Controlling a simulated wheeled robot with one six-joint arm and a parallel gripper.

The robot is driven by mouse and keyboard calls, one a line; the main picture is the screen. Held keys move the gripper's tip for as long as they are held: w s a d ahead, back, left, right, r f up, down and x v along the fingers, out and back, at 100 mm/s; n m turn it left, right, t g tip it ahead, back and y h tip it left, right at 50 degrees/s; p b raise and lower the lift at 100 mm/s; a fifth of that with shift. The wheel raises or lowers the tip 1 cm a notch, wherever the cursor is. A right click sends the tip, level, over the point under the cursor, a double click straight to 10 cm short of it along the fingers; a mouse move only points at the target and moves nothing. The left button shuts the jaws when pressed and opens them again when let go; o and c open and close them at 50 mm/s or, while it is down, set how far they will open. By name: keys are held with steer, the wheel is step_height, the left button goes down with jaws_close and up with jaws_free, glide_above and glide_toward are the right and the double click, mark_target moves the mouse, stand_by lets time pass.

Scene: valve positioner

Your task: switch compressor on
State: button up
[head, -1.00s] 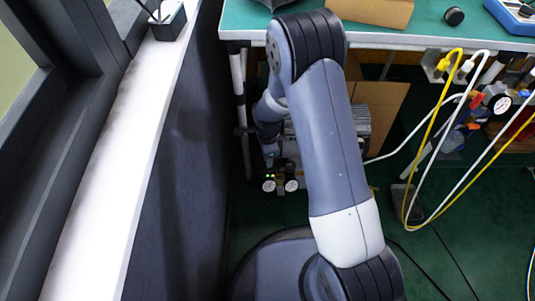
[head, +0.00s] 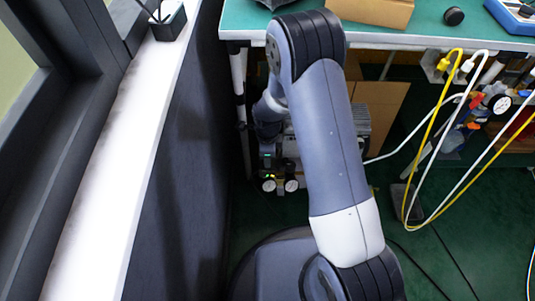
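The compressor (head: 361,120) stands on the floor under the bench, mostly hidden behind my arm; a grey ribbed part shows to the right of the arm. Two round white gauges (head: 291,186) sit at its front, with small green lights just above the left one. My gripper (head: 267,163) is small and dark at the end of my arm, pointing down just above the lights and left gauge. Its fingers are too small to make out, so I cannot tell whether it is open or touches anything. No switch can be made out.
The green-topped bench (head: 400,38) is above the compressor, its leg (head: 238,90) close to the left of my gripper. A dark wall and white sill (head: 120,150) run along the left. Yellow and white hoses (head: 437,120) hang at the right.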

steer(key=o, duration=1)
step_height(320, 180, up, 11)
steer(key=p, duration=0.3)
steer(key=shift+f, duration=0.1)
steer(key=shift+f, duration=0.1)
step_height(320, 180, down, 11)
steer(key=b, duration=0.3)
steer(key=shift+r+n, duration=0.2)
steer(key=shift+n, duration=0.1)
